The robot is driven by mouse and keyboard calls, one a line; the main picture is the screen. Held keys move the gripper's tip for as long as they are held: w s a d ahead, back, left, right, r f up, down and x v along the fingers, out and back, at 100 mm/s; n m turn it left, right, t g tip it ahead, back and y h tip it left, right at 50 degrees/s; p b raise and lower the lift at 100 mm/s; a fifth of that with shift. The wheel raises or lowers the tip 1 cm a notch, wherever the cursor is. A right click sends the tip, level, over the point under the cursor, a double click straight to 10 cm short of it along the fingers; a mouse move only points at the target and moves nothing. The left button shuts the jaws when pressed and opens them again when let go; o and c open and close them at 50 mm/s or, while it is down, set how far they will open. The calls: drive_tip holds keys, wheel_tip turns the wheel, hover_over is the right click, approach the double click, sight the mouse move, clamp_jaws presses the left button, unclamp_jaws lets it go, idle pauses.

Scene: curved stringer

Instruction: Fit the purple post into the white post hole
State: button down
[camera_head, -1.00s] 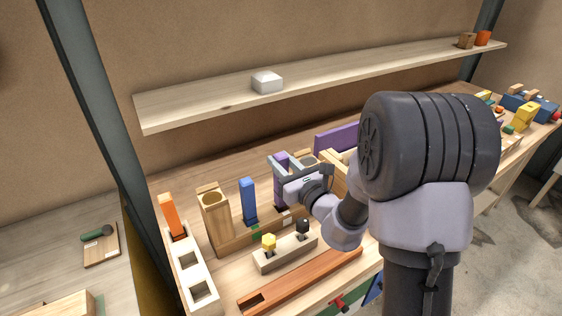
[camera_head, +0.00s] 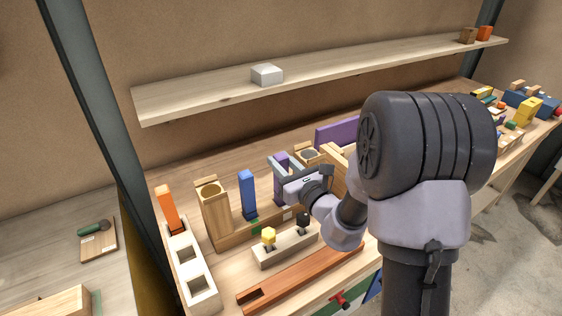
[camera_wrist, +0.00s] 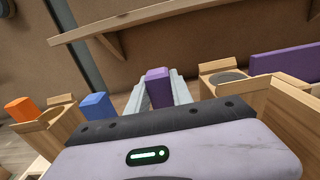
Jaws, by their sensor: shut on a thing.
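The purple post (camera_head: 281,159) stands upright between the fingers of my gripper (camera_head: 281,168). My gripper is shut on it. In the wrist view, the purple post top (camera_wrist: 158,88) shows between the two pale fingers. The post's lower end is largely hidden, and I cannot tell whether it touches the wooden base behind the pale peg block. The white block with square holes (camera_head: 187,246) is at the front left of the bench, well left of my gripper. An orange post (camera_head: 167,209) stands at its far end; its two nearer holes look empty.
A blue post (camera_head: 247,193) and a tall wooden block with a round hole (camera_head: 213,212) stand between my gripper and the white block. A pale block with yellow and black pegs (camera_head: 285,247) and an orange rail (camera_head: 300,279) lie in front. A shelf (camera_head: 330,79) runs above.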

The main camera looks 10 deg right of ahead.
drive_tip(key=shift+f+b, duration=0.6)
drive_tip(key=shift+f, duration=0.2)
drive_tip(key=c, duration=1.1)
unclamp_jaws()
drive_tip(key=shift+o, duration=0.2)
drive_tip(key=shift+d, duration=0.1)
